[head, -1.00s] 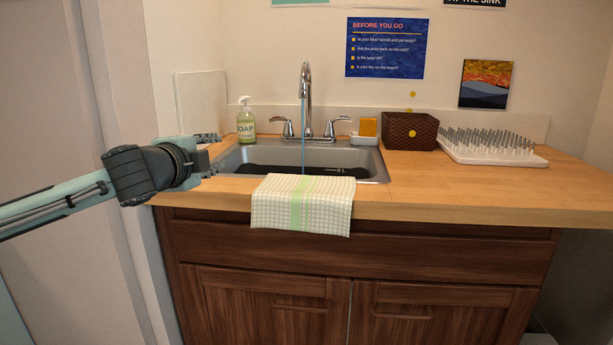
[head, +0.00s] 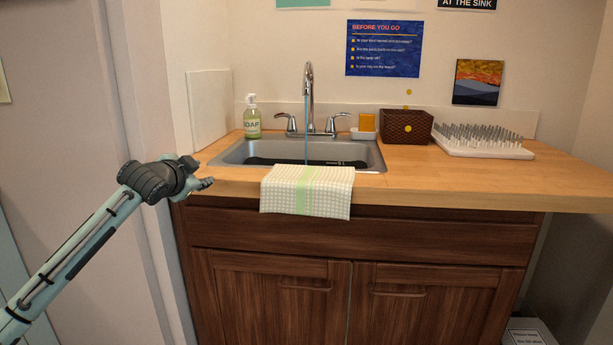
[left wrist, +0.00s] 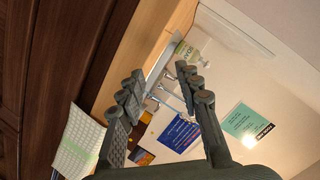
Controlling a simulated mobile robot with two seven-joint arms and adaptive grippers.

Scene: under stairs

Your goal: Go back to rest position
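My left gripper (head: 204,174) is at the left front corner of the counter, left of the sink, in the head view. In the left wrist view its two fingers (left wrist: 164,84) stand apart with nothing between them. My left arm slants up to it from the lower left. My right gripper shows in neither view. The sink (head: 225,154) has a chrome faucet (head: 309,90) with a thin blue stream of water (head: 306,135) falling from it. A checked towel with a green stripe (head: 307,190) hangs over the counter's front edge.
The wooden counter (head: 450,180) has bare room at the right. A soap bottle (head: 252,122), a sponge (head: 367,122), a brown woven box (head: 406,127) and a spiked white rack (head: 483,141) stand along its back. A wall edge (head: 150,80) is close to my left gripper.

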